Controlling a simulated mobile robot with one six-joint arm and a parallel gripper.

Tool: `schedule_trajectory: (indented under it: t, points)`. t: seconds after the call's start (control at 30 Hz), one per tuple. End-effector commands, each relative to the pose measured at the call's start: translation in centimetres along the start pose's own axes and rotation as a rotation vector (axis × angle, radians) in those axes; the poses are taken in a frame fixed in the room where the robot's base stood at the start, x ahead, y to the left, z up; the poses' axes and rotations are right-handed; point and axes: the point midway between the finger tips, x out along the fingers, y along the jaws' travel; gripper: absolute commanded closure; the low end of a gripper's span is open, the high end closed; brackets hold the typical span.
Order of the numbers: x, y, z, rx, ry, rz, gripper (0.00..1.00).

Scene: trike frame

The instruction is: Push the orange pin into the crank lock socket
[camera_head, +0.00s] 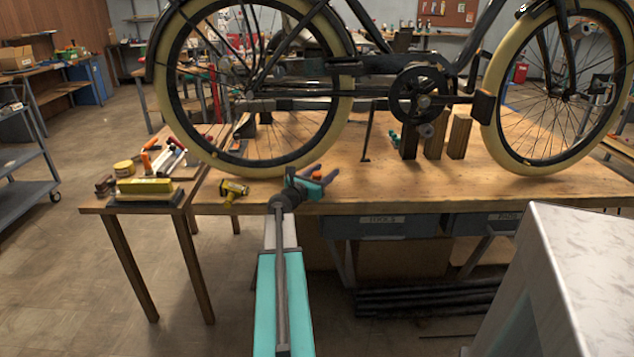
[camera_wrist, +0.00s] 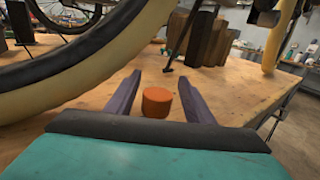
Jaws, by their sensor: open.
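The orange pin (camera_wrist: 156,101) is a short cylinder standing on the wooden bench top. In the wrist view it sits between the two dark purple fingers of my gripper (camera_wrist: 158,74), with gaps on both sides. My gripper (camera_head: 319,172) is open at the bench's front edge in the head view, where a bit of the orange pin (camera_head: 316,175) shows between the fingers. The bicycle's crank (camera_head: 421,98) with its dark chainring is farther back and to the right. I cannot make out the lock socket clearly.
The bicycle's rear wheel (camera_head: 342,132) with a cream tyre stands behind my gripper. Wooden blocks (camera_head: 459,136) stand under the crank. A yellow tool (camera_head: 233,190) lies left of my gripper. The front middle of the bench (camera_head: 400,187) is clear.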

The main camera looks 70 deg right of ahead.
Motion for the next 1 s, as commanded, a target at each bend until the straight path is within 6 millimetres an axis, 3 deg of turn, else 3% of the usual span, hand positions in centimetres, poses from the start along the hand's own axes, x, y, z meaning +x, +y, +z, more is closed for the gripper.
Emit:
schedule_trajectory:
  t: [0.27, 0.53, 1.0]
  points:
    - [0.01, -0.03, -0.01, 0.0, 0.0, 0.0, 0.52]
    - [0.02, -0.06, -0.02, 0.0, 0.0, -0.001, 0.97]
    - [0.05, -0.09, 0.75, 0.002, 0.0, -0.001, 0.97]
